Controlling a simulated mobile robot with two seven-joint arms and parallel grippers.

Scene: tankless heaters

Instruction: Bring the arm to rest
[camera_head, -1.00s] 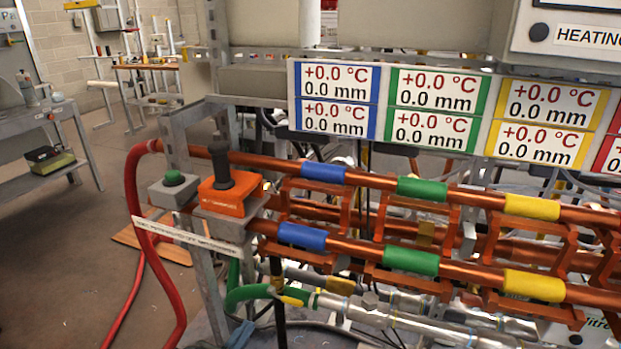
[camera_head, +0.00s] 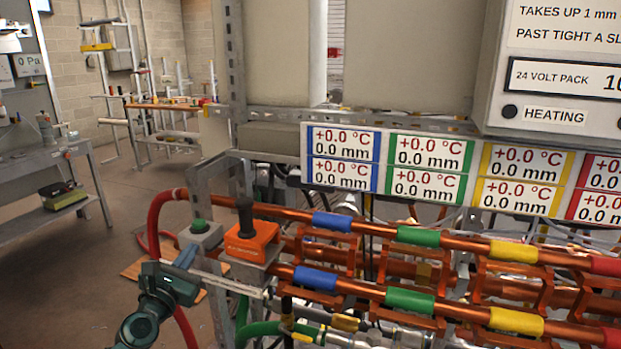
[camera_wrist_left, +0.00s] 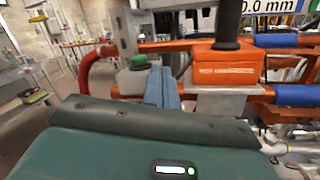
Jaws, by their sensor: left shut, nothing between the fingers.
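My left arm comes in at the lower left of the head view. Its gripper (camera_head: 186,258) is shut and empty, just in front of a grey box with a green button (camera_head: 200,236). In the left wrist view the shut fingers (camera_wrist_left: 162,88) point toward the space between the green button (camera_wrist_left: 139,62) and an orange box with a black lever (camera_wrist_left: 226,66). The orange box also shows in the head view (camera_head: 250,243). I cannot tell whether the fingertips touch the button box. My right gripper is not in view.
Copper pipes with blue, green and yellow bands (camera_head: 415,235) run to the right on a metal frame. Display panels (camera_head: 342,160) hang above them. A red hose (camera_head: 155,220) curves at the left. A grey workbench (camera_head: 45,165) stands far left, with open floor (camera_head: 125,205) between.

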